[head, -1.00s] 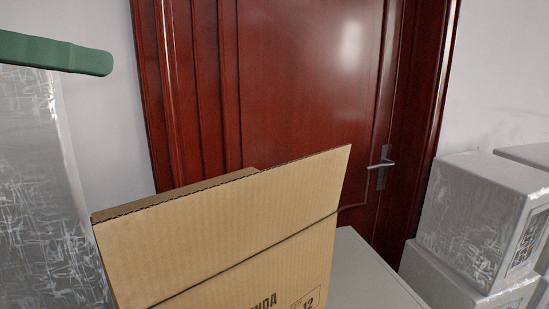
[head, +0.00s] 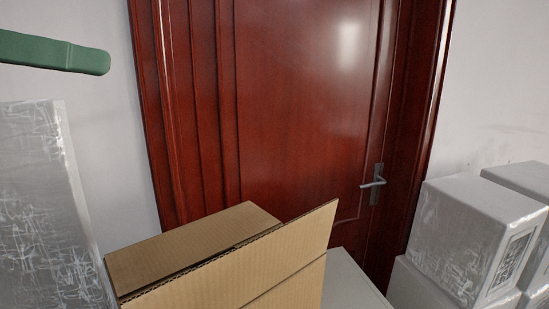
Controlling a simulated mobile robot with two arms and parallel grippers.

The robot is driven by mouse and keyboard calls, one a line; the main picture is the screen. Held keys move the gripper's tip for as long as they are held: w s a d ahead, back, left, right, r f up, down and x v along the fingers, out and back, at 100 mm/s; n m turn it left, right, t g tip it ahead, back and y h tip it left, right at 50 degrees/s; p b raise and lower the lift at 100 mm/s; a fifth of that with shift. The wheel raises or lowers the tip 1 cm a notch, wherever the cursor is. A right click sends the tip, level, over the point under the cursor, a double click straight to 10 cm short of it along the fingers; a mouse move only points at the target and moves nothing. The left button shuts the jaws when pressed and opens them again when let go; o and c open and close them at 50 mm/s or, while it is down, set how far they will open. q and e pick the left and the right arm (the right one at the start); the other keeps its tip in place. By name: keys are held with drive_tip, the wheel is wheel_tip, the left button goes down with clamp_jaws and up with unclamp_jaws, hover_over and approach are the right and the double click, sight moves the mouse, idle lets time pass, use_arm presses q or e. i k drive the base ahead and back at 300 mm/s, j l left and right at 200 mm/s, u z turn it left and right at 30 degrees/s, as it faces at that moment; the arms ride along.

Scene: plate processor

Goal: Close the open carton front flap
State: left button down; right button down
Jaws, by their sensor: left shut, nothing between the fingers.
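The brown cardboard carton (head: 190,242) is at the bottom centre, its lower part cut off by the picture edge. Its front flap (head: 270,260) stands up along the near side, slanting up to the right. Behind it the carton's top shows as a flat brown panel. My left gripper (head: 88,60) shows as a green finger shape at the upper left, shut and empty. In the picture it lies above and left of the carton, apart from the flap. My right gripper is not in view.
A light grey surface (head: 352,285) shows right of the carton. A plastic-wrapped stack (head: 45,210) stands at the left, below my left gripper. Wrapped grey boxes (head: 465,240) are piled at the right. A red-brown door (head: 300,110) with a handle (head: 373,184) is behind.

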sight(234, 278)
drive_tip(key=k+l, duration=0.45)
drive_tip(key=k, duration=0.2)
drive_tip(key=k+l, duration=0.5)
drive_tip(key=k, duration=0.15)
